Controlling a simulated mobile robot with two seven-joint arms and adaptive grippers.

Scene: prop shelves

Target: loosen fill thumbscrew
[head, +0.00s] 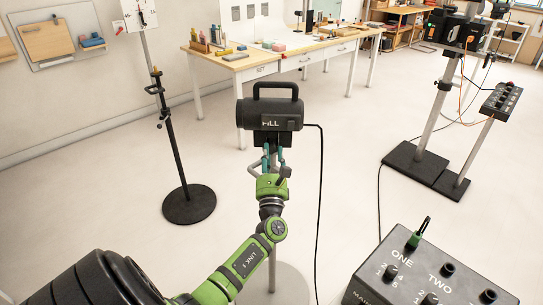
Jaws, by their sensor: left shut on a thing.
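The black fill lamp (268,112), marked FILL and with a handle on top, stands near the middle of the head view on a thin grey stand (272,270). My left gripper (273,152) reaches up from below, with its teal fingers just under the lamp head at the top of the stand. It is shut on the fill thumbscrew, which is mostly hidden between the fingers and behind the gripper. How far the screw is turned cannot be seen. My right gripper is not in view.
A black control box (430,270) with knobs is at the lower right. A black cable (321,200) hangs from the lamp. A stand with a round base (189,204) is at left, another heavy stand (416,164) at right. A workbench (237,66) is behind; open floor lies between.

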